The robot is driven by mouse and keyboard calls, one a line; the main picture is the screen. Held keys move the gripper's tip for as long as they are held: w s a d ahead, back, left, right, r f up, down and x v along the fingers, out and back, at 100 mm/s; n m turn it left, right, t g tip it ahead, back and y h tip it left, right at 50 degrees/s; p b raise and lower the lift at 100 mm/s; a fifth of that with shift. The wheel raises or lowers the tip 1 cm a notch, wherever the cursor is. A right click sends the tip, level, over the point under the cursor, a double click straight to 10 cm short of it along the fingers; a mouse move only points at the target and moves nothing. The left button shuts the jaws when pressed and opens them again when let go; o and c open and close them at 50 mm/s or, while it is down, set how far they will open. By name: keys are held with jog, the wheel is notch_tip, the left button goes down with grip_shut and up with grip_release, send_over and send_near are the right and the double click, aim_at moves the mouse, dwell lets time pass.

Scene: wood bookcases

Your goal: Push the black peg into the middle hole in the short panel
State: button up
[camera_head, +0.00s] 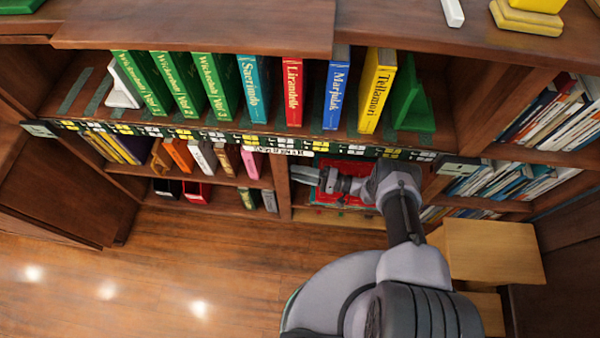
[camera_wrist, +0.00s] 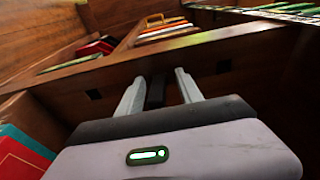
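In the wrist view, a wooden panel (camera_wrist: 200,55) crosses in front of my gripper (camera_wrist: 160,76). Dark square holes show in it, a left one (camera_wrist: 95,95) and a right one (camera_wrist: 223,66). The black peg (camera_wrist: 155,92) stands between them, in line with the middle position. My gripper's two pale fingers are apart, one on each side of the peg, with a gap showing on both sides. How deep the peg sits is hidden. In the head view, my gripper (camera_head: 304,176) is at the lower shelf's upright panel (camera_head: 282,188); the peg cannot be made out there.
Above my gripper runs a shelf edge with a checkered strip (camera_head: 215,136) and upright books (camera_head: 292,92). A red item (camera_head: 345,185) lies behind my wrist in the right compartment. A wooden box (camera_head: 490,250) stands at right. The floor (camera_head: 170,260) is clear.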

jog(key=s+d, duration=0.2)
jog(key=d, duration=0.9)
jog(key=shift+d, duration=0.4)
jog(key=shift+s, duration=0.1)
